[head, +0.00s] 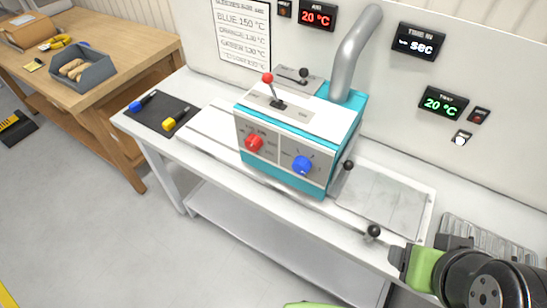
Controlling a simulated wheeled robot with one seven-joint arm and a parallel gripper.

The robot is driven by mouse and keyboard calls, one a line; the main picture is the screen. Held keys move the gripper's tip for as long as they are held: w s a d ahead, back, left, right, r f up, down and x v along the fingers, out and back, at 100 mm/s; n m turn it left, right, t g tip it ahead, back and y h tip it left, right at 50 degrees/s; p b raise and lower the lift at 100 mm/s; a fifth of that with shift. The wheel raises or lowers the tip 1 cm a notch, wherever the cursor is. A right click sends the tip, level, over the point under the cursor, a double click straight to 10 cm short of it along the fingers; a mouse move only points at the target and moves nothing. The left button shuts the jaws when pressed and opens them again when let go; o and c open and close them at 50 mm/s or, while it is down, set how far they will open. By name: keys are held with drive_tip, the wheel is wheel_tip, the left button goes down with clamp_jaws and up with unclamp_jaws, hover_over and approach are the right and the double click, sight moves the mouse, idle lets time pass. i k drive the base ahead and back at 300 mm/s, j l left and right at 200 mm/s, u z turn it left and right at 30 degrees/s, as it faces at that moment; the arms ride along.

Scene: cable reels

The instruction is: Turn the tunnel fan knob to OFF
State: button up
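A teal and white machine (290,135) stands on the white bench. Its front panel carries a red knob (254,143) on the left and a blue knob (302,165) on the right, each with printed marks around it. The marks are too small to read, so I cannot tell which knob is the fan knob or what setting each points to. My arm's green and black links show at the lower right, apart from both knobs. My gripper's fingers do not show.
A red-tipped lever (268,80) rises from the machine's top, and a grey duct (355,55) stands behind it. Black ball handles (373,231) stick out at its right. A dark mat (163,113) with blue and yellow items lies left. Floor in front is clear.

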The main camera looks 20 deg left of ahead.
sight(302, 165)
drive_tip(key=j+u, duration=0.15)
drive_tip(key=u, duration=0.9)
